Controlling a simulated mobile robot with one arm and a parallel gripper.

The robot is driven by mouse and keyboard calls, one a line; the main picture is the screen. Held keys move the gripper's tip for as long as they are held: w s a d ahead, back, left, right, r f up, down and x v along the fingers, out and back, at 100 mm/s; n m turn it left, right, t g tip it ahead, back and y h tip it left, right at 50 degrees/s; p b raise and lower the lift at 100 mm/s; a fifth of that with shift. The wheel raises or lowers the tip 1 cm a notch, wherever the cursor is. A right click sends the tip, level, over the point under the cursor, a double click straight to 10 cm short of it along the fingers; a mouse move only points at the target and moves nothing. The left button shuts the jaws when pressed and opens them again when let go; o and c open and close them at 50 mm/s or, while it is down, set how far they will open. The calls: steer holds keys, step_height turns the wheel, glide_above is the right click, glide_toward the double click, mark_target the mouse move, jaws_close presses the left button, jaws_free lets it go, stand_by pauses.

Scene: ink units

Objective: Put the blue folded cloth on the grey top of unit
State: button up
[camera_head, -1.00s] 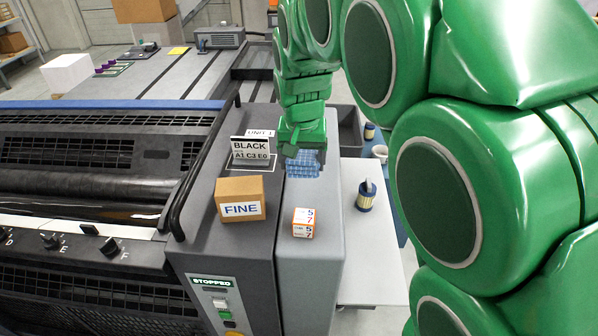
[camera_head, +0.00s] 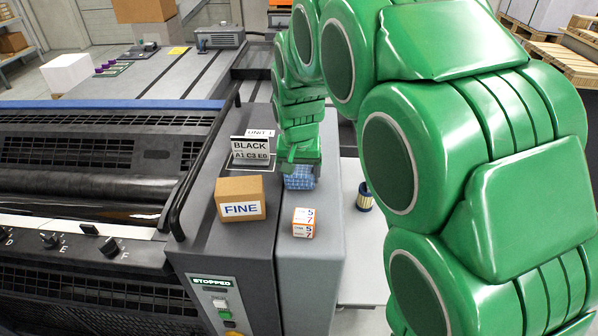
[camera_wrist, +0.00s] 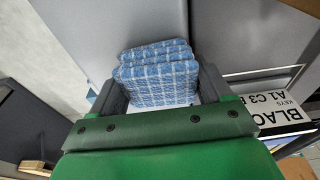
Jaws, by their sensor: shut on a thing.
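The blue checked folded cloth (camera_head: 299,178) is between the fingers of my gripper (camera_head: 300,172), over the grey top of the unit (camera_head: 310,262). In the wrist view the cloth (camera_wrist: 157,75) shows several folded layers, with the gripper's dark fingers (camera_wrist: 158,92) on both sides of it. My gripper is shut on the cloth. I cannot tell whether the cloth's underside touches the grey top.
On the unit's top stand a brown box marked FINE (camera_head: 240,198), a small orange and white box (camera_head: 305,222) and a BLACK sign (camera_head: 250,150). A yellow and dark jar (camera_head: 364,197) stands on a pale surface to the right.

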mark_target(298, 173)
steer(key=shift+f, duration=0.15)
steer(key=o, duration=1)
steer(key=shift+c, duration=0.2)
step_height(298, 173, up, 12)
steer(key=s, duration=0.2)
